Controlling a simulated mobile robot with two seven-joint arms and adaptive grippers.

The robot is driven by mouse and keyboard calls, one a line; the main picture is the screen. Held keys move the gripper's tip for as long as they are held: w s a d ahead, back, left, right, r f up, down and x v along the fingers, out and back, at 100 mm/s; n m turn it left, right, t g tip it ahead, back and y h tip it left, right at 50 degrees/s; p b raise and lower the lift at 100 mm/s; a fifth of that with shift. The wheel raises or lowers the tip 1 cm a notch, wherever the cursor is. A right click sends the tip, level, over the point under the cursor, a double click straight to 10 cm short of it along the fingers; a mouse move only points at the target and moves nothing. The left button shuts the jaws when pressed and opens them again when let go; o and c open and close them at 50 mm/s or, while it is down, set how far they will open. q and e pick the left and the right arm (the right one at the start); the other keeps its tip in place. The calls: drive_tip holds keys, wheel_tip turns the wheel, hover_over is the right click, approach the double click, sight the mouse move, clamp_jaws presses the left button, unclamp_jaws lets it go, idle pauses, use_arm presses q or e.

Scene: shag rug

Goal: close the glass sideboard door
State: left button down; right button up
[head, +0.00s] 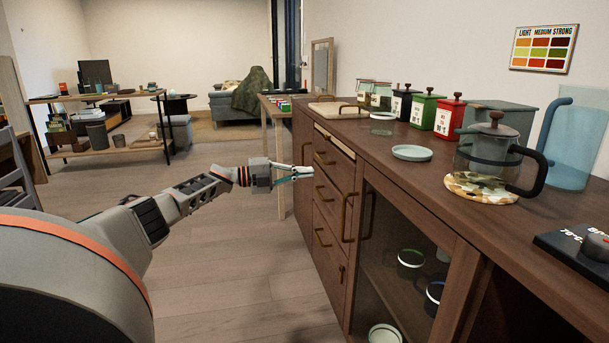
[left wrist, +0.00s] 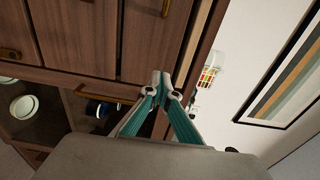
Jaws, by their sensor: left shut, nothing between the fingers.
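The dark brown wooden sideboard (head: 330,215) runs along the right of the head view. Its framed glass door (head: 395,225) has a brass handle (head: 368,215), and cups and a bowl show behind or beyond it. I cannot tell how far the door stands open. My left gripper (head: 308,175) is shut and empty, left of the drawer fronts and a little below the worktop. In the left wrist view its fingertips (left wrist: 160,82) meet in front of the sideboard's front. The shelf with crockery (left wrist: 50,115) shows at lower left there. My right gripper is not in view.
On the worktop stand a glass coffee pot (head: 490,150), a pale saucer (head: 412,153), and red (head: 449,118) and green (head: 424,110) canisters. A dark opening (head: 510,310) lies right of the glass door. The wooden floor (head: 240,270) left of the sideboard is clear.

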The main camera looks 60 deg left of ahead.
use_arm(q)
drive_tip(key=shift+a, duration=0.9)
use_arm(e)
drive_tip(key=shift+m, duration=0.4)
use_arm(q)
drive_tip(key=shift+a+r, duration=0.1)
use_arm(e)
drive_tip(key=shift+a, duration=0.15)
